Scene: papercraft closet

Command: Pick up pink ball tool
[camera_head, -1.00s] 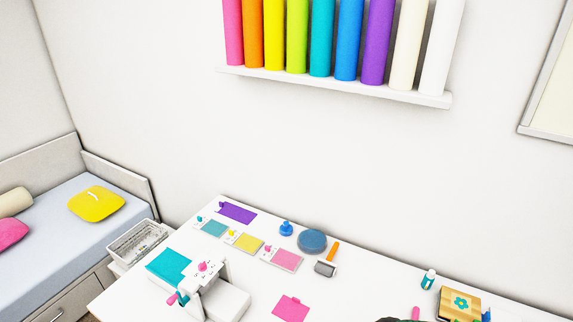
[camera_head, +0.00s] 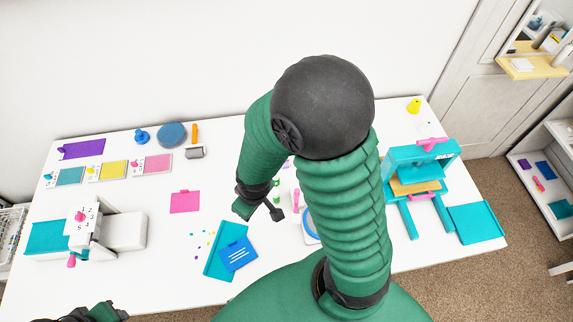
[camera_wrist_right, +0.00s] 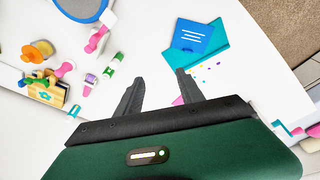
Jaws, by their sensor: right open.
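A pink-handled tool (camera_wrist_right: 97,40) lies on the white table near a blue-rimmed round piece in the right wrist view. It also seems to show in the head view (camera_head: 296,198), partly hidden by my right arm. Other small pink pieces lie nearby, so I cannot tell for certain which is the ball tool. My right gripper (camera_wrist_right: 160,81) is open and empty above the table, with the pink-handled tool beyond its left finger. In the head view my right gripper (camera_head: 264,208) is left of the tool. My left gripper (camera_head: 90,313) is only partly in view at the bottom left edge.
Small green tools (camera_wrist_right: 110,72) and a patterned wooden box (camera_wrist_right: 45,91) lie left of the gripper. A teal folder (camera_head: 222,262) with a blue card (camera_head: 238,254) lies in front. A teal press (camera_head: 420,172) stands right and a white die-cutting machine (camera_head: 110,231) left.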

